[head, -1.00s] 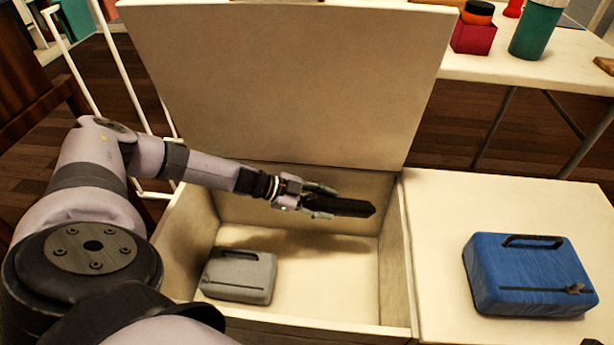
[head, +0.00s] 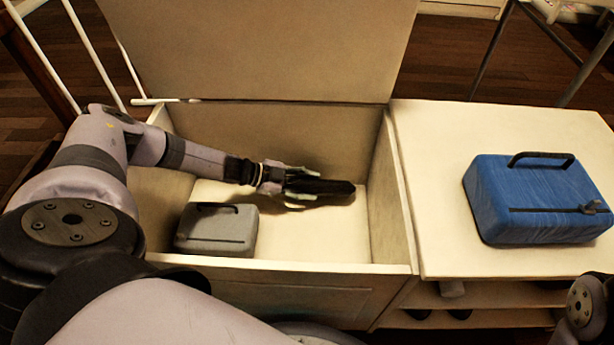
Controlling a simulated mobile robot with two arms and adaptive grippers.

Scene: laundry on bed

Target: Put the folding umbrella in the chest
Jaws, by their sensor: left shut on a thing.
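The chest (head: 285,267) is a cream box with its lid (head: 270,45) raised at the back. My left gripper (head: 300,186) is over the chest opening and shut on the black folding umbrella (head: 328,187). The umbrella lies roughly level and points right, between the chest walls. Whether it touches the chest floor cannot be told. My right gripper is not in view; only a bit of my right arm shows at the lower right.
A grey case (head: 217,229) lies in the left part of the chest. A blue case (head: 535,198) lies on the cream cabinet top (head: 430,180) right of the chest. The chest floor right of the grey case is bare.

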